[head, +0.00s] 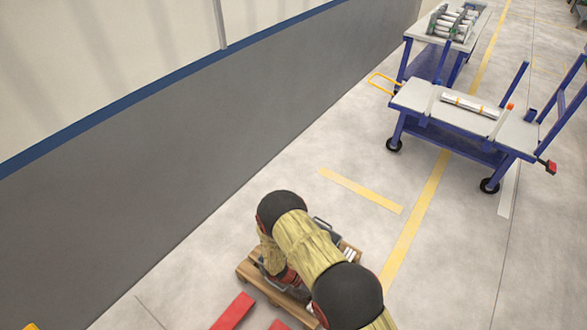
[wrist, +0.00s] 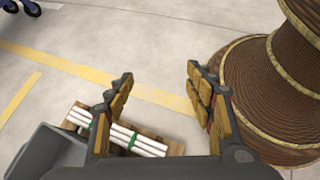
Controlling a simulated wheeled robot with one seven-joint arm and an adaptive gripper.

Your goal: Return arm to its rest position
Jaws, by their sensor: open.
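My gripper (wrist: 158,105) is open and empty in the wrist view, its two padded fingers spread apart. Beyond and below the left finger lies a bundle of white pipes (wrist: 124,138) with green bands, on a wooden pallet (wrist: 176,148). In the head view my arm in its tan cover bends over the pallet (head: 247,272) and hides most of what lies on it. My gripper cannot be made out in the head view.
A blue cart (head: 415,97) with a pipe on top stands at upper right, and another table with several pipes (head: 453,22) stands behind it. A grey wall (head: 150,150) runs along the left. Open floor lies between.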

